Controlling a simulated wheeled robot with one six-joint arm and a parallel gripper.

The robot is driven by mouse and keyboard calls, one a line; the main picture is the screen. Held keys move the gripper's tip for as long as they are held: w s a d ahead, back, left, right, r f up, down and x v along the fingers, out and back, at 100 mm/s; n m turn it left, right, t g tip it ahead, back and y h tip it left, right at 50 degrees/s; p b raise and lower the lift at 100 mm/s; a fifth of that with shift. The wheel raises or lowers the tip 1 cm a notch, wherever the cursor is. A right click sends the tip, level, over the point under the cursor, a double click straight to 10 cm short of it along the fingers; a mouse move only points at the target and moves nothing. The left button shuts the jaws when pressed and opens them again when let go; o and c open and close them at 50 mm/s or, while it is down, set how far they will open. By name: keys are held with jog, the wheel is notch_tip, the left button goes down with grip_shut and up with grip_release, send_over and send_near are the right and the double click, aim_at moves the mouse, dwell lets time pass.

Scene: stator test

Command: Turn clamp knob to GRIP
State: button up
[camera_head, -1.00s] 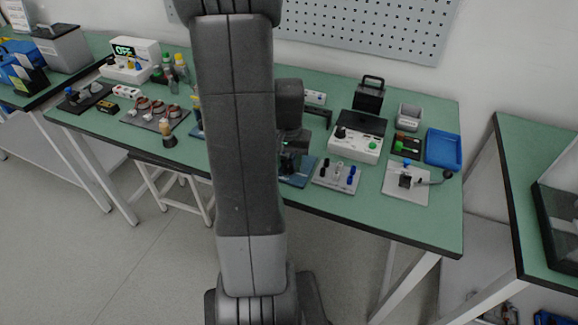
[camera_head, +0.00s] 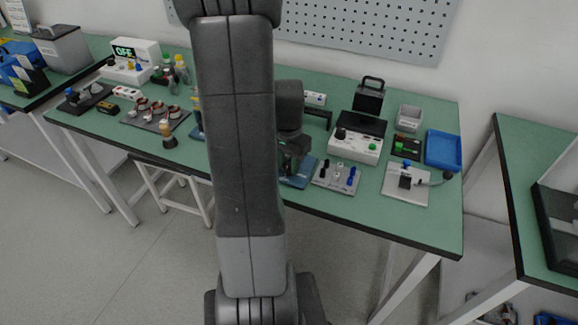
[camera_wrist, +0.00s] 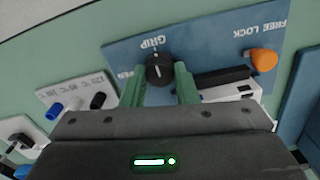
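The clamp knob (camera_wrist: 158,70) is black and round with a white pointer line. It sits on a blue panel (camera_wrist: 207,46) in the wrist view. The word GRIP is printed just above the knob, and the pointer line runs roughly toward it. Letters of OPEN show to its left, partly hidden by a finger. My gripper (camera_wrist: 160,84) has green fingers, one on each side of the knob, and they appear to press against it. In the head view my gripper (camera_head: 291,165) is over the blue fixture (camera_head: 303,177), and my arm hides much of it.
An orange knob (camera_wrist: 263,60) by the FREE LOCK label and a black and white block (camera_wrist: 225,84) are right of the knob. A white panel with small knobs (camera_wrist: 78,100) is at left. In the head view a grey plate (camera_head: 406,195) lies further right.

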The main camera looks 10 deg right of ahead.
aim_at(288, 166)
jog(key=o, duration=0.4)
jog(key=shift+c, duration=0.2)
notch_tip(288, 166, up, 6)
jog(key=p, duration=0.5)
jog(key=shift+r, duration=0.1)
